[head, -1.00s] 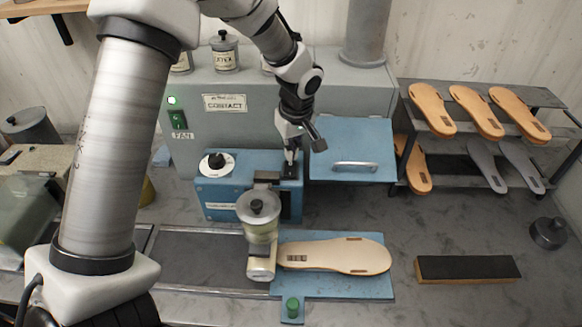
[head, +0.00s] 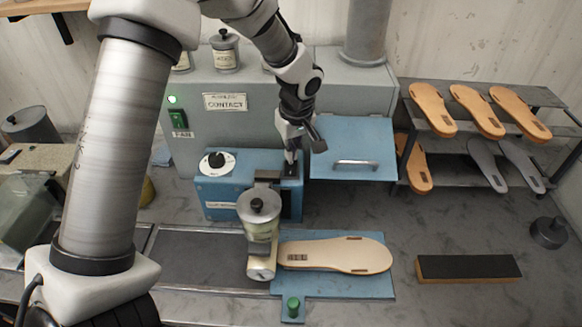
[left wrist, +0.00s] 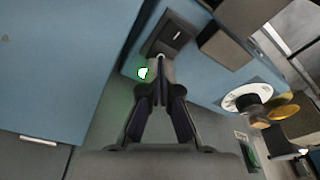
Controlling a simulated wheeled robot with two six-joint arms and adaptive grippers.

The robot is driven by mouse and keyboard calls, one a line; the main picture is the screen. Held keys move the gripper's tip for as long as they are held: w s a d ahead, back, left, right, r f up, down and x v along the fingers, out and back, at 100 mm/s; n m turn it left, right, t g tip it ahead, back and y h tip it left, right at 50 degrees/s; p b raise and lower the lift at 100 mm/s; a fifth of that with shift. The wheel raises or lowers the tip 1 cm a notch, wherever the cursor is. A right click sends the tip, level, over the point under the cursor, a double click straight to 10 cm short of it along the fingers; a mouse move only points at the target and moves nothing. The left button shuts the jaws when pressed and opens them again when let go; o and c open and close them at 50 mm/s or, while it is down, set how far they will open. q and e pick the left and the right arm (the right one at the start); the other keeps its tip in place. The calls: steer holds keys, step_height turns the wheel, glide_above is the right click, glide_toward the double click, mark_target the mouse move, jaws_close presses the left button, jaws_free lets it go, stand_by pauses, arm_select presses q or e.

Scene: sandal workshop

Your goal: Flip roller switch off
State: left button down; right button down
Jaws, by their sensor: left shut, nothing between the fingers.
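The roller switch (head: 290,169) is a small dark rocker in a black plate on top of the blue roller machine (head: 225,190). In the left wrist view the switch (left wrist: 174,37) lies just beyond my fingertips, and a lit green lamp (left wrist: 143,73) glows beside it. My left gripper (head: 291,156) points down at the switch, shut and empty; its fingertips (left wrist: 160,60) are at or very near the near edge of the switch plate. I cannot tell whether they touch it. My right gripper is not in view.
A white dial (head: 216,163) sits left on the machine. The green fan switch (head: 177,120) is on the grey cabinet behind. A blue lid (head: 352,140) with a handle is close right of my gripper. A glue pot (head: 259,207) and a sole (head: 345,255) are in front.

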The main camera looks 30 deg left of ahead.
mark_target(292, 163)
arm_select(q)
steer(key=shift+f+b, duration=0.65)
steer(key=shift+f, duration=0.2)
steer(key=shift+r, duration=0.1)
step_height(292, 163, up, 7)
steer(key=p, duration=0.5)
stand_by(0.3)
stand_by(0.4)
